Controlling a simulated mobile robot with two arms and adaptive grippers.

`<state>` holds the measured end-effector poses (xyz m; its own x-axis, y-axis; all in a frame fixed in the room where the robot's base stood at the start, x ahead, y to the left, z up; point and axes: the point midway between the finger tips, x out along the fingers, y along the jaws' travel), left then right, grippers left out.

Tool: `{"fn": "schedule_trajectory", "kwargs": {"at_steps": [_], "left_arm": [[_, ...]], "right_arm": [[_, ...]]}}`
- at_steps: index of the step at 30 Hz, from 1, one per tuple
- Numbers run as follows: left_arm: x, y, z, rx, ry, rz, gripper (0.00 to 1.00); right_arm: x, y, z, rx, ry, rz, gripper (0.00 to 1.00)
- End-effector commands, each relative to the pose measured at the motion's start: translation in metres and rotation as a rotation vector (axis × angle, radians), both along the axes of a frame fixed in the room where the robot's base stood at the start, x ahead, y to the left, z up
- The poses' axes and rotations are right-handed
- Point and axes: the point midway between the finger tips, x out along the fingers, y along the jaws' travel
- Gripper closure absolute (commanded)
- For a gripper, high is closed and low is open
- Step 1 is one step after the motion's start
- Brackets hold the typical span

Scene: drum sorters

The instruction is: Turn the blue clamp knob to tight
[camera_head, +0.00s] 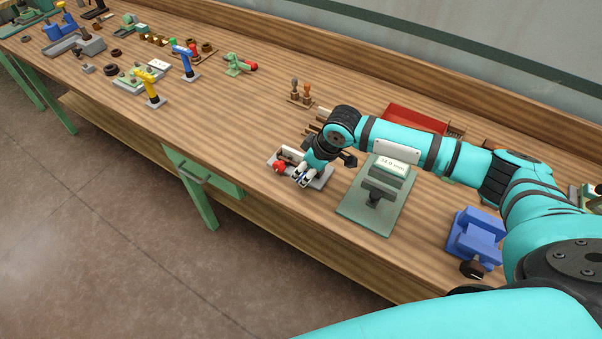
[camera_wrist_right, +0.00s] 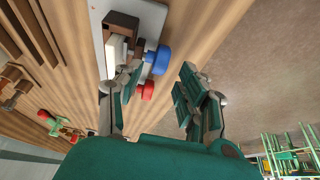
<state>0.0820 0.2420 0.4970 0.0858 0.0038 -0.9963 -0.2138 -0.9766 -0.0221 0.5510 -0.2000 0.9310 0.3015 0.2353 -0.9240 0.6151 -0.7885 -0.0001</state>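The blue clamp knob (camera_wrist_right: 158,60) shows in the right wrist view on the side of a small fixture with a grey base plate (camera_wrist_right: 98,30). A red knob (camera_wrist_right: 147,91) sits beside it, and it also shows in the head view (camera_head: 280,168). My right gripper (camera_wrist_right: 162,76) is open, with its fingers apart. The blue knob appears ahead of the gap, nearer the left finger; I cannot tell whether they touch. In the head view my right gripper (camera_head: 302,179) hangs over the fixture and largely hides the blue knob. My left gripper is out of view.
A green plate with a grey device and a "34.0 mm" label (camera_head: 394,165) stands right of the fixture. A blue vise (camera_head: 474,237) is farther right, and a red tray (camera_head: 414,122) lies behind. The bench (camera_head: 225,125) is clear left of the fixture; its front edge is close.

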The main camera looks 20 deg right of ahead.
Motion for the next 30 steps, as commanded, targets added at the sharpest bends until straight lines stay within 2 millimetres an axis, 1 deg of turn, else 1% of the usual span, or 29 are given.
{"fn": "schedule_trajectory", "kwargs": {"at_steps": [1,3,7,12,18,20,27,30], "left_arm": [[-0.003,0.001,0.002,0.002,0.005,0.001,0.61],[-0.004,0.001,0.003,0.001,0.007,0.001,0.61],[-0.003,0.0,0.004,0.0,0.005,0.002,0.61],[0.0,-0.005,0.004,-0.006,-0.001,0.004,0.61],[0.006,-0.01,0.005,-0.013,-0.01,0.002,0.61],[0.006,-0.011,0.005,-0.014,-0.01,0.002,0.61],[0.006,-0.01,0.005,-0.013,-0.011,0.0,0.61],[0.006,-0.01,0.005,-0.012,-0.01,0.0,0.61]], "right_arm": [[0.002,0.003,-0.008,0.0,0.002,-0.001,0.61],[0.006,0.005,-0.017,-0.001,0.002,-0.001,0.61],[0.01,0.008,-0.029,-0.001,0.0,-0.001,0.61],[0.011,0.009,-0.035,-0.001,-0.001,0.001,0.61],[0.011,0.009,-0.035,-0.001,-0.001,0.001,0.61],[0.011,0.009,-0.035,-0.001,-0.001,0.001,0.67],[0.011,0.009,-0.035,-0.001,-0.001,0.0,0.99],[0.011,0.009,-0.035,-0.001,-0.001,0.0,1.0]]}}
